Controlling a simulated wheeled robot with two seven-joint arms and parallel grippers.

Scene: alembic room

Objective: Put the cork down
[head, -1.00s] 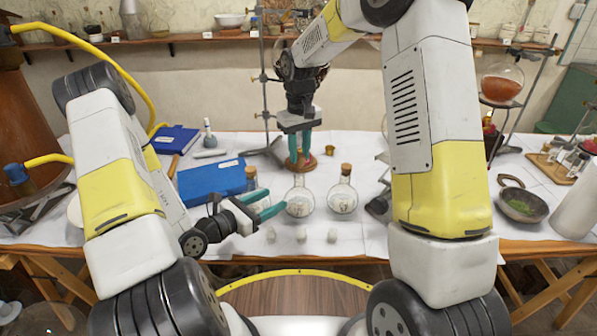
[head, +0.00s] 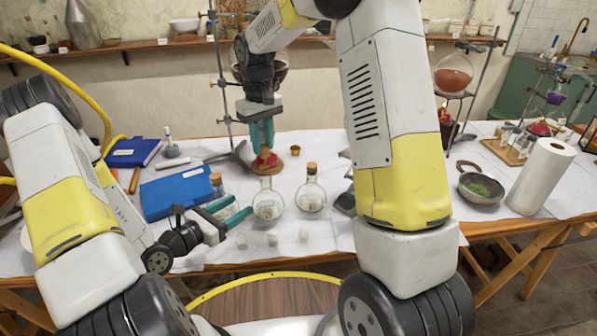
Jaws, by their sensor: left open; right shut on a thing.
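A blue book (head: 172,194) lies left of the flasks. Several small white cubes (head: 272,240) sit near the front edge. A dark pan (head: 480,188) and paper roll (head: 541,176) stand at right.

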